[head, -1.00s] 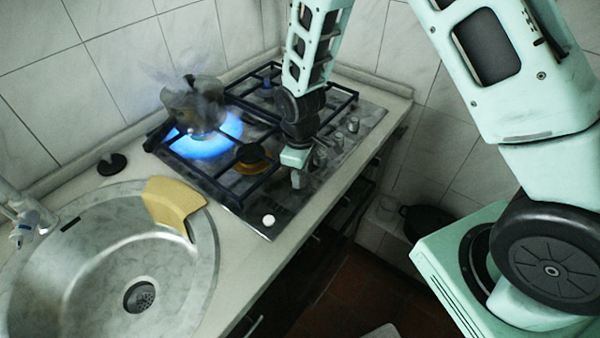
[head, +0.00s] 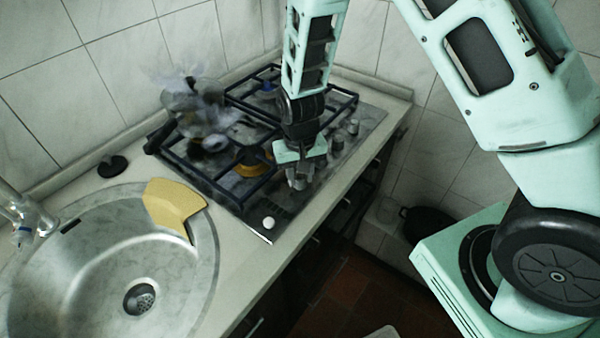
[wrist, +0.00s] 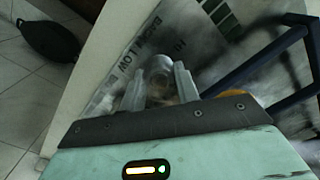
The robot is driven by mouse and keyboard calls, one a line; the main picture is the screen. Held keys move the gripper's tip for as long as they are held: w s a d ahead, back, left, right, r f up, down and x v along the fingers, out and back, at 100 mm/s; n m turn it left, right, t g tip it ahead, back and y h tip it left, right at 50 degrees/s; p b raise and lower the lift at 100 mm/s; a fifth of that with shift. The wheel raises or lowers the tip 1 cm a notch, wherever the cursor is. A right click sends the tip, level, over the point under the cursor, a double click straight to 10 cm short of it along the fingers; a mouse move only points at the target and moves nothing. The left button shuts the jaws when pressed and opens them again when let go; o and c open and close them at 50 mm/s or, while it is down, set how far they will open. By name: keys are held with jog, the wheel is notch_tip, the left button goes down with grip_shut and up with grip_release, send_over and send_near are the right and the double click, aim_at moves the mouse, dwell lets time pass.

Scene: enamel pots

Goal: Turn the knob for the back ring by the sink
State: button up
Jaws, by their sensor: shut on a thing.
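The hob (head: 262,208) stands right of the sink. My gripper (head: 298,183) points down at the row of knobs along its front edge. In the wrist view my gripper (wrist: 159,86) is shut on a silver knob (wrist: 160,80), with one finger on each side. In the head view the gripper mostly hides this knob. The back ring by the sink (head: 205,140) shows no flame. A blurred, smoky grey pot (head: 192,95) sits over it.
Other knobs (head: 352,126) stand to the right along the hob edge. Dark pan supports (head: 255,190) rise behind the gripper. The sink (head: 90,270) with a yellow board (head: 172,205) is at left. A white button (head: 268,222) sits at the hob's near corner.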

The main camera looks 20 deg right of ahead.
jog(key=shift+m, duration=0.9)
jog(key=o, duration=1)
jog(key=shift+r, duration=0.1)
notch_tip(320, 180, up, 17)
jog(key=shift+r+b, duration=0.15)
jog(key=shift+b, duration=0.4)
